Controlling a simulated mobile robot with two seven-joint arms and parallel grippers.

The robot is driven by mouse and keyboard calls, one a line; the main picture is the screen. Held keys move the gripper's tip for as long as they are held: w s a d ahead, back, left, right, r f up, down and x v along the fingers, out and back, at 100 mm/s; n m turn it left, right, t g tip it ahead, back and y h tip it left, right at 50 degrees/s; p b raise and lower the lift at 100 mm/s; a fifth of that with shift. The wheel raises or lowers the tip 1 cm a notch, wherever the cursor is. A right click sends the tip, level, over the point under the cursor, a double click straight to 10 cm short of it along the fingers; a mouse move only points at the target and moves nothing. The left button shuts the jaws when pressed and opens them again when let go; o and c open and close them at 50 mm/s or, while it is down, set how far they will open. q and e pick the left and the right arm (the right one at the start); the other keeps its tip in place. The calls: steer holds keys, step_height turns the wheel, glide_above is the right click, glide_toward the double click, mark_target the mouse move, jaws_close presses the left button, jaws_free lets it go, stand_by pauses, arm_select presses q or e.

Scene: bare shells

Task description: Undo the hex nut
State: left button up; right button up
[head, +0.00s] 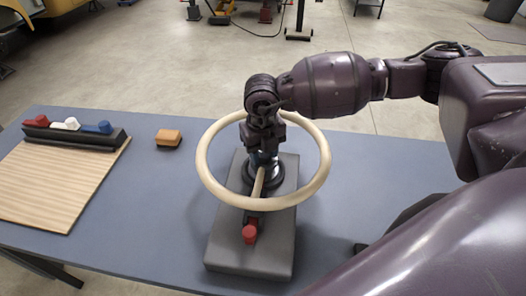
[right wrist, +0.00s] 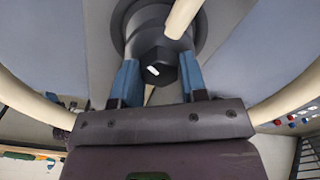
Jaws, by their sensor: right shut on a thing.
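The hex nut (right wrist: 160,68) is dark grey with a white mark on its face. It sits at the hub of a cream wheel (head: 204,165), whose rim also shows in the right wrist view (right wrist: 262,112). My right gripper (head: 263,152) reaches down inside the rim to the hub. In the right wrist view its blue fingers (right wrist: 160,76) are shut on the nut from two sides. The gripper hides the nut in the head view. The wheel is mounted over a grey block (head: 225,245) on the blue table. My left gripper is out of view.
A red knob (head: 249,234) stands at the block's near end. A striped wooden board (head: 50,190) and a dark rack (head: 85,138) with red, white and blue pieces lie at the left. An orange block (head: 168,138) lies between them and the wheel. The front-left table (head: 140,235) is clear.

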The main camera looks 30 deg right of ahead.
mark_target(262, 154)
stand_by(0.4)
steer(key=o, duration=0.9)
step_height(262, 154, up, 11)
steer(key=shift+a+f, duration=0.1)
